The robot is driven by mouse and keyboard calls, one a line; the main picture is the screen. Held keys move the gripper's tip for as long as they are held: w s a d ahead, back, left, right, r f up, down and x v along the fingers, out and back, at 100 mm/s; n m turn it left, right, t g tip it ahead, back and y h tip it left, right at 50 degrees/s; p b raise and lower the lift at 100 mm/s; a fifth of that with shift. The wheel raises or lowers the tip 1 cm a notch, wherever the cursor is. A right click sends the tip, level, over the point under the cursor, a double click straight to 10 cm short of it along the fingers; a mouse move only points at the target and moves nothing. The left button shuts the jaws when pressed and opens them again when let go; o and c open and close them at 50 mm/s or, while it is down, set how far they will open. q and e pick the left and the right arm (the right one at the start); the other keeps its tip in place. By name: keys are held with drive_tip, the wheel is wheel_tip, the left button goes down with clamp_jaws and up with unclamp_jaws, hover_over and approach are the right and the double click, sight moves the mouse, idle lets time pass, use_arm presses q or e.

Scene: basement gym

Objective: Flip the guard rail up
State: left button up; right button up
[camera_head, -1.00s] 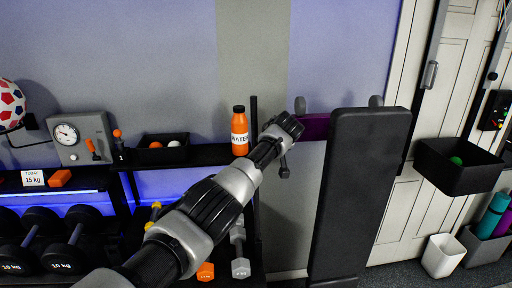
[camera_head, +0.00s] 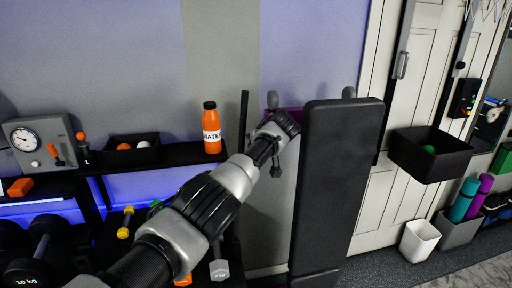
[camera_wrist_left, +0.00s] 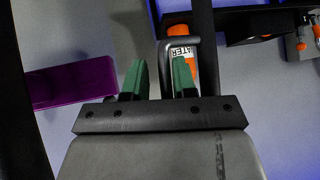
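A tall black padded board (camera_head: 338,180) stands upright near the wall. Grey rounded bar ends (camera_head: 349,92) show at its top, and a purple bar (camera_head: 292,113) sits behind it. The purple bar (camera_wrist_left: 72,82) also shows in the left wrist view, with a bent grey bar (camera_wrist_left: 163,60) near my fingers. I cannot tell for sure which of these is the guard rail. My left gripper (camera_head: 285,122) is at the board's upper left edge. Its green fingers (camera_wrist_left: 158,80) are apart, with one leg of the grey bar seen between them; contact is unclear. My right gripper is out of view.
An orange water bottle (camera_head: 211,128) stands on the black shelf (camera_head: 180,156) left of my gripper. Dumbbells (camera_head: 40,260) lie below. A black bin (camera_head: 432,154) is mounted right of the board, and a white bin (camera_head: 420,241) stands on the floor.

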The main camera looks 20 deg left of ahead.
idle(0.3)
use_arm(q)
drive_tip(key=b+v, duration=0.5)
drive_tip(key=v, duration=0.6)
drive_tip(key=shift+a, duration=0.15)
